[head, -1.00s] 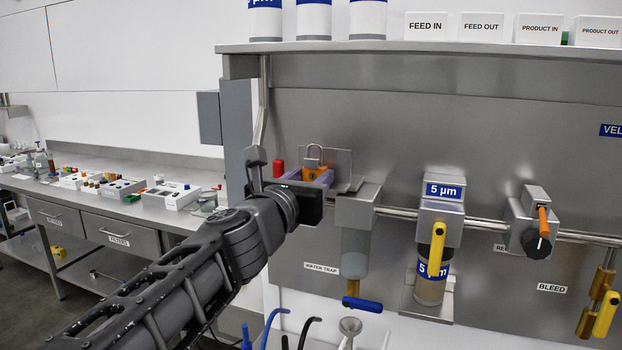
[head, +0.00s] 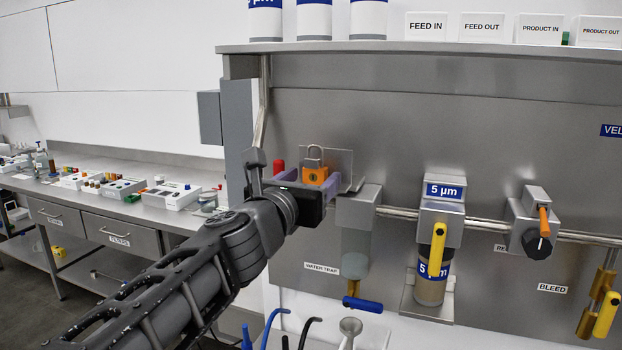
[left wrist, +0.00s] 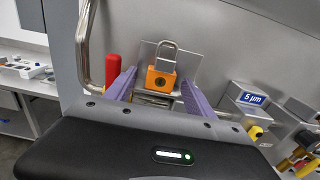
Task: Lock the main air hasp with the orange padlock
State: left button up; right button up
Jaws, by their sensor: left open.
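The orange padlock (head: 315,176) with its grey shackle upright is at the upper left of the steel panel, in front of a small metal plate (head: 340,160). It also shows in the left wrist view (left wrist: 160,82), between and beyond the two purple fingers. My left gripper (head: 306,183) is open around the padlock's area, with one finger on each side; a gap shows on both sides in the wrist view. The hasp itself cannot be clearly made out behind the padlock and gripper. My right gripper is not in view.
A red handle (head: 279,167) stands just left of the padlock. The water trap (head: 356,215) hangs close on the right, with a pipe running to the 5 µm filter (head: 440,215). A bench (head: 125,205) with small boxes is at the left.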

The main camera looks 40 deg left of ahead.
pick_arm(q)
jog(key=p+v, duration=0.3)
jog(key=v, duration=0.2)
jog(key=shift+s+d, duration=0.15)
jog(key=shift+s, duration=0.2)
dwell(0.5)
